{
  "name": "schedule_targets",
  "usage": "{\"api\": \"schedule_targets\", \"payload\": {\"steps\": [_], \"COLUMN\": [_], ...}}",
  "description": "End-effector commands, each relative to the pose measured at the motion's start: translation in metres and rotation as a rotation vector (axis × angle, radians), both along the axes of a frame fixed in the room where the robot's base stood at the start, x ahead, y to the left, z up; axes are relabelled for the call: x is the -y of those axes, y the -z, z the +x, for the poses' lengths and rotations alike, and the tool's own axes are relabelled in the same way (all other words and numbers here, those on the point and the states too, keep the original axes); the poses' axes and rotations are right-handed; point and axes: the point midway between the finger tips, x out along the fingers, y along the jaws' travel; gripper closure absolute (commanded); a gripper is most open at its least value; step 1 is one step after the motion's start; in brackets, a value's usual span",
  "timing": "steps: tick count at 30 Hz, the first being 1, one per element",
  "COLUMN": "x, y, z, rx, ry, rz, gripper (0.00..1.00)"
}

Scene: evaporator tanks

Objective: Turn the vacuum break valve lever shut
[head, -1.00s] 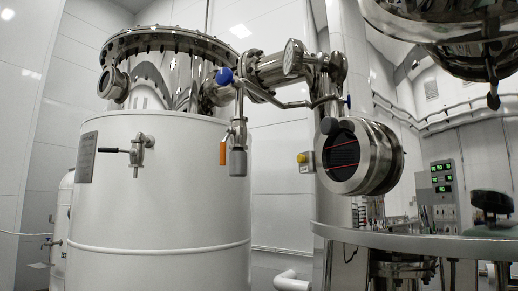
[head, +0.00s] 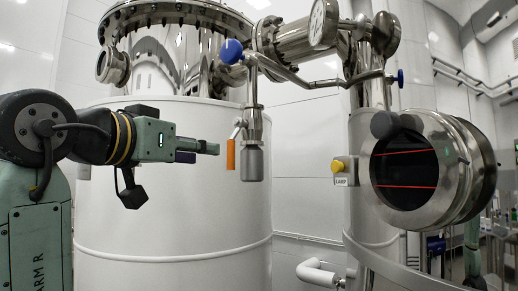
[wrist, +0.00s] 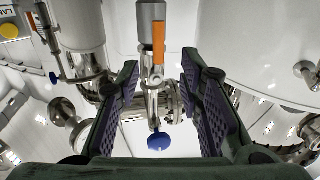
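The valve with an orange lever (head: 231,154) hangs on a short vertical pipe beside the white tank. The lever points straight down, alongside a grey cylindrical end piece (head: 252,163). My gripper (head: 214,148) reaches in from the left, level with the lever, its tips just left of it and apparently apart from it. In the wrist view, my gripper (wrist: 160,68) is open, with purple ribbed pads on both sides. The orange lever (wrist: 158,44) shows between and beyond the fingertips, with nothing held. No label identifies the valve.
A blue knob (head: 231,51) sits above the valve, and another blue knob (head: 400,78) is on the thin pipe. The white tank (head: 170,230) stands close behind my gripper. A round sight glass (head: 405,170) and a yellow lamp button (head: 338,167) are to the right.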

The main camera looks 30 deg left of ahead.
Motion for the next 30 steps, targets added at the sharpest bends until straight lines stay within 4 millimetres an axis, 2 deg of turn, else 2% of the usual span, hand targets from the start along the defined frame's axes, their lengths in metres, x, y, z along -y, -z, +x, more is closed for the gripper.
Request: {"api": "schedule_targets", "payload": {"steps": [5,15,18,24,30], "x": [-0.001,-0.008,-0.01,-0.012,-0.012], "y": [-0.001,-0.002,-0.002,-0.001,0.0], "z": [0.015,0.078,0.091,0.105,0.107], "rx": [-0.012,-0.011,-0.01,-0.008,-0.007], "ry": [0.004,0.005,0.004,0.002,0.003], "rz": [-0.002,-0.001,-0.001,0.0,0.0], "gripper": [0.66,0.66,0.66,0.66,0.66]}}
